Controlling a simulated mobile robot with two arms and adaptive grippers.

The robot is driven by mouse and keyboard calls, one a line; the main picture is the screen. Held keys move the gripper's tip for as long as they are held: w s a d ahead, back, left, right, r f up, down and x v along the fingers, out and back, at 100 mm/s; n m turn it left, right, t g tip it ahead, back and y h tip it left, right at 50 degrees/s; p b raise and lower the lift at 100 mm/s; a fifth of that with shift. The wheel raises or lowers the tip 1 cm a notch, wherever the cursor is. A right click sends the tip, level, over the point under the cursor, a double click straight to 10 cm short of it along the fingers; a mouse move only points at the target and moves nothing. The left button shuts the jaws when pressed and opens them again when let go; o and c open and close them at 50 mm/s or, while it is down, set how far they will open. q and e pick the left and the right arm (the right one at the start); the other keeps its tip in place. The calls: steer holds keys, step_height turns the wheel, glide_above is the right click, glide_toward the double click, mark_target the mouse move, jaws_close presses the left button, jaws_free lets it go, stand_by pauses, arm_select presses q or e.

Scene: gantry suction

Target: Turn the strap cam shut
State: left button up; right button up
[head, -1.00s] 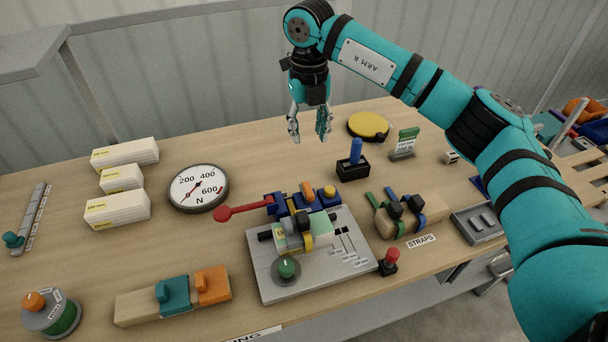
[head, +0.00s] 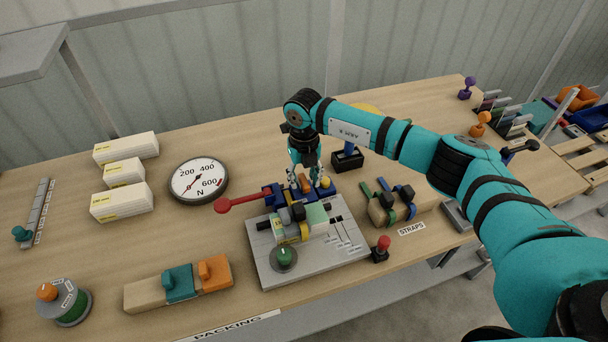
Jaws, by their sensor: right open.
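A grey fixture plate (head: 262,262) stands at the middle front of the table, with a blue clamp block (head: 277,198) at its back edge. An orange cam-like tab (head: 304,184) and a yellow knob (head: 326,183) sit on the blue block. A red lever (head: 237,202) reaches out to its left. A yellow strap (head: 304,231) lies over the pale box on the plate. My right gripper (head: 308,180) points down just over the block, open, its fingers around or just behind the orange tab; contact cannot be told. My left gripper is not in view.
A round force dial (head: 198,181) and white boxes (head: 125,148) stand to the left. Strap samples (head: 388,202) and a red-knobbed post (head: 381,249) are to the right.

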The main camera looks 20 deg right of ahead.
steer(key=c, duration=0.7)
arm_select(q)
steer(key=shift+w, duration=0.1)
arm_select(e)
jaws_close()
